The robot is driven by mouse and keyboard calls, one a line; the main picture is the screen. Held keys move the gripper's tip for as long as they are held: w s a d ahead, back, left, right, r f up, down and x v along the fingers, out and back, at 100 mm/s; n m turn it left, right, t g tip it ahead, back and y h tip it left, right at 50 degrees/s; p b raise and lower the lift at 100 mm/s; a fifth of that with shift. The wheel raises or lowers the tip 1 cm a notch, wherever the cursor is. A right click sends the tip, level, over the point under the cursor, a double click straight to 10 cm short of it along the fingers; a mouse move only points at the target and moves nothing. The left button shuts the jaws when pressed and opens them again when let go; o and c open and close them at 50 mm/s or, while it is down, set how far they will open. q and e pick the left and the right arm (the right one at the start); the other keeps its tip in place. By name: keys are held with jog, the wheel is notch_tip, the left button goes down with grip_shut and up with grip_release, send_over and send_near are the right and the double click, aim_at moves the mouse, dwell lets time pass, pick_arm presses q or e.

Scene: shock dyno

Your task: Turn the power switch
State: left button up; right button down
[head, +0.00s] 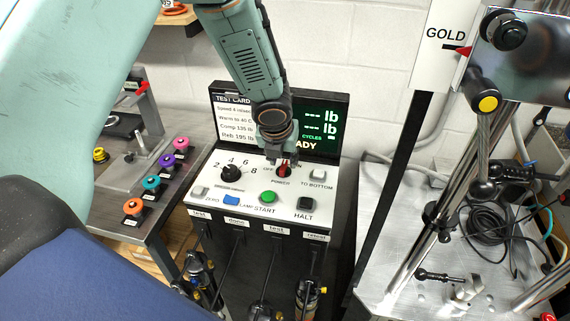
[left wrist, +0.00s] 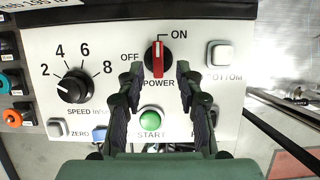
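The power switch (head: 284,171) is a red-handled rotary knob on the white control panel (head: 240,205), below the screen. In the left wrist view the switch (left wrist: 158,59) has its red bar upright, in line with the mark to ON; OFF is printed to its left. My left gripper (head: 279,158) is over the switch and partly hides it in the head view. In the left wrist view my left gripper (left wrist: 159,72) is open, one finger on each side of the bar's lower part, with gaps visible. Depth to the panel is hard to tell. My right gripper is not in view.
A black speed dial (head: 232,173) is left of the switch, a green START button (head: 269,197) below and a white button (head: 317,175) to the right. A black HALT button (head: 305,203) is lower right. The dark screen (head: 318,125) stands close behind.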

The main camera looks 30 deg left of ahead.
aim_at(283, 165)
pick_arm(q)
jog(key=x, duration=0.3)
jog(key=shift+w+a+f, duration=0.2)
jog(key=shift+w+a, duration=0.05)
jog(key=shift+a, duration=0.2)
jog(key=shift+s+d+r, duration=0.3)
jog(key=shift+d+r, duration=0.05)
jog(key=shift+d, duration=0.2)
jog(key=shift+c, duration=0.2)
jog(key=shift+w+a+f, duration=0.25)
jog(key=shift+a+f, duration=0.05)
jog(key=shift+a, duration=0.15)
jog(key=c, duration=0.4)
jog(key=shift+c, duration=1)
jog(key=shift+d+r, duration=0.1)
jog(key=shift+d, duration=0.2)
grip_shut()
jog(key=shift+a, duration=0.1)
jog(key=shift+a, duration=0.1)
